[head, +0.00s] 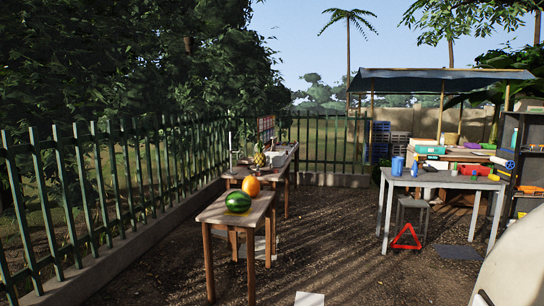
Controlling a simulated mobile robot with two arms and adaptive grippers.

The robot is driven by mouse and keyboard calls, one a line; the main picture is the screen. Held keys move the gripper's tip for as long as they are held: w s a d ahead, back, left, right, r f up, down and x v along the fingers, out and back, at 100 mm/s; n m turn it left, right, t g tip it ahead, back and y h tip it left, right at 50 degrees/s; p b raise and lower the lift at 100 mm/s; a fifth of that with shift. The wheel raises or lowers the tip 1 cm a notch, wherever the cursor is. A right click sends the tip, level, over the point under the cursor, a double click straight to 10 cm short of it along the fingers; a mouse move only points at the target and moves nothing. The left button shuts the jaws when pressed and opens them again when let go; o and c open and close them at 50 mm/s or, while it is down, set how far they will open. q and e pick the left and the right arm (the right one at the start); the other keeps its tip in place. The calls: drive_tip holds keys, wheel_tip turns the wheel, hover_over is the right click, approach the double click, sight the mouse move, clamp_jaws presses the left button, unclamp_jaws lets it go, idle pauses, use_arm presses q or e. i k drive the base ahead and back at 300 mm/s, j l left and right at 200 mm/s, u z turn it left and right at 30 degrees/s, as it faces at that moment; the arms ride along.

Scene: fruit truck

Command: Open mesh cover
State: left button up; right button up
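I cannot make out a mesh cover in the head view. Neither of my grippers is in view. A wooden table (222,213) stands in front of me, left of centre, with a watermelon (238,202) and an orange round fruit (251,186) on it. Behind it a longer wooden table (283,160) carries a pineapple (260,159) and small items too far off to tell apart.
A green fence (85,195) on a low kerb runs along the left and back. At right stand a grey table (440,180), a stool, a red warning triangle (407,237) and a dark shelf (527,165). A white curved surface fills the lower right corner. Middle ground is mostly clear.

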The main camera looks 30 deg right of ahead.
sight(277, 159)
drive_tip(key=i+l+z, duration=0.65)
drive_tip(key=i, duration=0.35)
drive_tip(key=i+l+z, duration=0.35)
drive_tip(key=i, duration=0.25)
drive_tip(key=i+z, duration=0.3)
drive_tip(key=i, duration=2.7)
drive_tip(key=i+l+u, duration=0.15)
drive_tip(key=i+u, duration=0.3)
drive_tip(key=i+l+u, duration=0.45)
drive_tip(key=i, duration=0.2)
drive_tip(key=i+l+u, duration=0.45)
